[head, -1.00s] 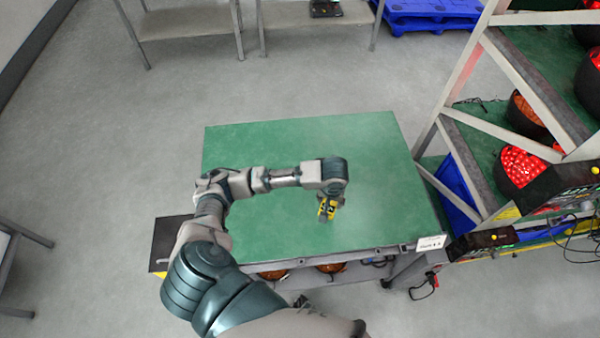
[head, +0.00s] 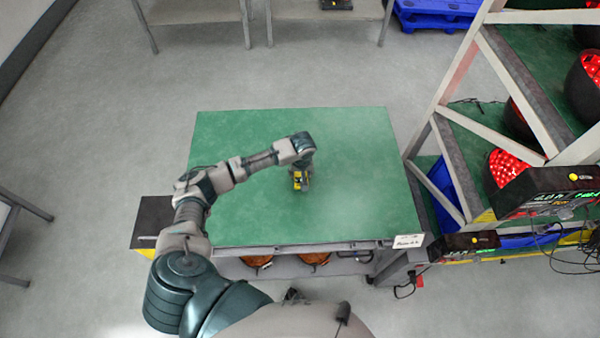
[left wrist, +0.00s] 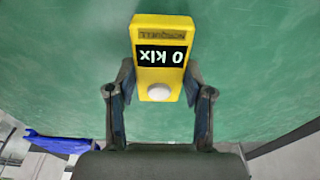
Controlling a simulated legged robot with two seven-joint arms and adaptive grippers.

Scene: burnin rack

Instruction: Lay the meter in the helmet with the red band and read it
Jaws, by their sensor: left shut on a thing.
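The meter (left wrist: 163,35) is a small yellow block with a black display and a white dome. In the left wrist view its display shows "0 klx", upside down. My left gripper (left wrist: 158,88) is shut on the meter, one finger on each side near the dome. In the head view the left gripper (head: 300,182) holds it over the green table top. Dark round helmets filled with red lights, such as one helmet (head: 506,168), sit on the rack at the right. I cannot make out a red band on any of them. My right gripper is not in view.
The green table (head: 350,140) is otherwise bare on top. Orange-lit round things (head: 315,259) sit under its front edge. The rack (head: 520,95) has slanted posts, black display boxes (head: 545,190) and loose cables. A blue pallet (head: 435,12) lies at the back.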

